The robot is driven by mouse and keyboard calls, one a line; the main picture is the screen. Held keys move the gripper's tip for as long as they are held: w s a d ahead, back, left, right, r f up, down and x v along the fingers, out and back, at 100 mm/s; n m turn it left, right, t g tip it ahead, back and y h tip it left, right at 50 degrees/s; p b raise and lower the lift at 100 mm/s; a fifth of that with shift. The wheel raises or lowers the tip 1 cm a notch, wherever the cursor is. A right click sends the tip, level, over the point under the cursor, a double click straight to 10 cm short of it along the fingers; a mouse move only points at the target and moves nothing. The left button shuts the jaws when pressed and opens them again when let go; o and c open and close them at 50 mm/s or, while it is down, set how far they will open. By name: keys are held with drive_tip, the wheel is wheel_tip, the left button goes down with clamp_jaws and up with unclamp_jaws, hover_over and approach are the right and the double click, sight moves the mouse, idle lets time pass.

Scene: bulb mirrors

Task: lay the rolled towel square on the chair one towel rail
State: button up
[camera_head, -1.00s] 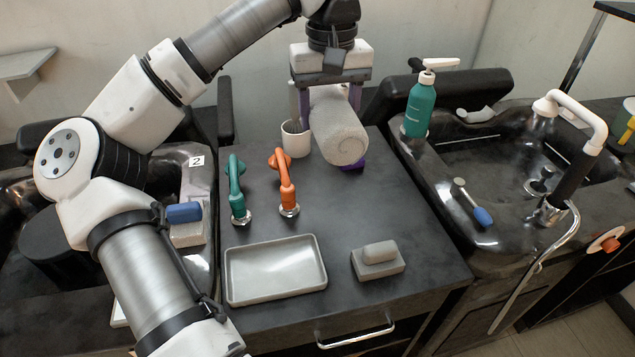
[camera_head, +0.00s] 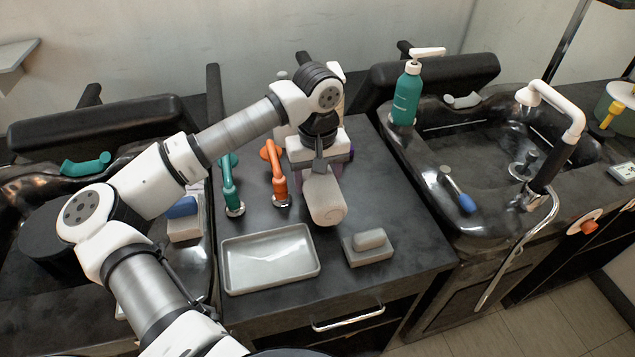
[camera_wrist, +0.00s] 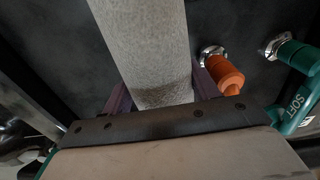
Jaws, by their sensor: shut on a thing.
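The rolled towel (camera_head: 325,200) is a light grey-beige cylinder over the dark counter between the two basins, its rolled end toward the front. My gripper (camera_head: 318,180) is shut on it from above. In the wrist view the towel (camera_wrist: 150,50) runs away from my gripper (camera_wrist: 155,92), between its two purple fingers. I cannot tell how far above the counter it is. I cannot make out which part is the chair one towel rail; a chrome bar handle (camera_head: 348,318) shows on the counter's front.
A grey tray (camera_head: 270,262) and a block with a grey bar (camera_head: 368,247) lie in front. A teal pump bottle (camera_head: 406,98) stands right, by the right basin (camera_head: 470,150).

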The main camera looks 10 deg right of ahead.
drive_tip(key=shift+f, duration=1.2)
drive_tip(key=shift+f, duration=0.2)
drive_tip(key=o, duration=1.1)
drive_tip(key=shift+r, duration=0.15)
